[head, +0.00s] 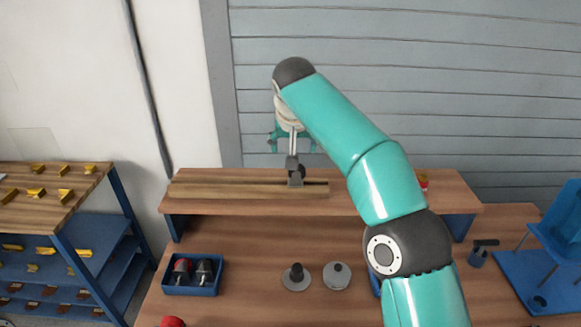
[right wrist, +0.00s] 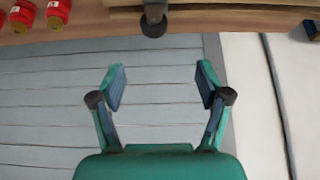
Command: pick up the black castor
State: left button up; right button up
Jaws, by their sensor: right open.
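The black castor (head: 295,174), a dark wheel with a grey bracket, is on the raised wooden shelf (head: 230,203) against a long wooden strip. In the right wrist view the castor (right wrist: 153,22) shows at the top middle, overhanging the edge of the wood. My right gripper (head: 292,146) is above and apart from it in the head view. Its two fingers are spread, with nothing between them in the right wrist view (right wrist: 160,82). The castor is ahead of the fingertips there, roughly in line with the gap. My left gripper is in neither view.
Red jars (right wrist: 40,14) stand on the shelf beside the castor. Below the shelf are a blue bin (head: 193,289) with red and black parts and two round-based pieces (head: 296,278) (head: 337,277). A rack (head: 80,240) stands left, a blue stand (head: 535,275) right. Behind is a grey panelled wall.

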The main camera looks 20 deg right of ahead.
jog(key=p, duration=0.1)
send_over(294, 185)
notch_tip(294, 185, down, 9)
jog(key=shift+s+r, duration=0.1)
jog(key=shift+r, duration=0.05)
jog(key=shift+w+f, duration=0.2)
jog(key=shift+f, duration=0.25)
jog(key=p+x, duration=0.1)
jog(key=x, duration=0.1)
jog(key=p+x, duration=0.1)
jog(key=x, duration=0.1)
jog(key=shift+w+d+f, duration=0.15)
jog(key=shift+d+f, duration=0.05)
jog(key=shift+d, duration=0.25)
jog(key=shift+w+f, duration=0.15)
jog(key=shift+f, duration=0.05)
jog(key=c, duration=1.3)
